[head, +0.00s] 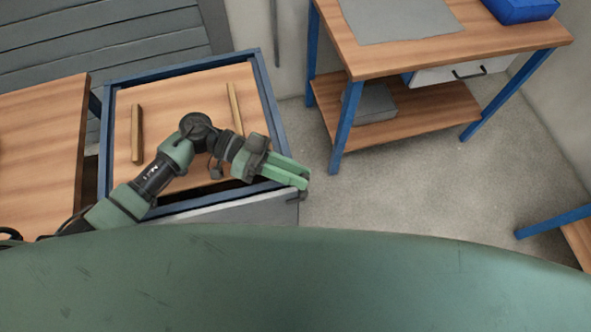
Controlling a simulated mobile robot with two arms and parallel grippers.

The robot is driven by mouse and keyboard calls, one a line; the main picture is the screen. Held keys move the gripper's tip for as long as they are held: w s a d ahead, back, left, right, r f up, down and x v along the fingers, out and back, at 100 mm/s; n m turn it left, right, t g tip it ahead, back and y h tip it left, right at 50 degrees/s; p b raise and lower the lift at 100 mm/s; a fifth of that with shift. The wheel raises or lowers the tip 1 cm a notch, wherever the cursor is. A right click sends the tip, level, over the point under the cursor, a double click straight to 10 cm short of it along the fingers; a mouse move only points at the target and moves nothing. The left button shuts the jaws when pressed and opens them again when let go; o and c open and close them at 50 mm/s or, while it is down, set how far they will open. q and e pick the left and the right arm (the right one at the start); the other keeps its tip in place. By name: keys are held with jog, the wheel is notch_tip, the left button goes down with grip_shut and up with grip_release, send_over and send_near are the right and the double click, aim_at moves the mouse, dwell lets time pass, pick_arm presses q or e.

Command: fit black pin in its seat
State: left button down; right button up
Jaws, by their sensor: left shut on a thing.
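My left gripper (301,181) reaches in from the left over the blue-framed wooden table and extends past its right edge, above the floor. Its green fingers are shut on a small dark piece at the tips, which looks like the black pin (303,194). The pin is mostly hidden by the fingers and too small to show its tilt. I cannot make out the pin's seat in this view. My right gripper is not in view.
The blue-framed table (187,84) carries two wooden strips (137,134) (235,108). A workbench (440,45) at upper right holds a grey mat (400,18) and a blue bin (520,10), with a grey box (371,103) on its lower shelf. Bare floor (400,180) lies between.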

pick_arm(q)
jog(key=shift+p, duration=0.4)
dwell(0.3)
jog(key=shift+f+b, duration=0.3)
jog(key=shift+f, duration=0.15)
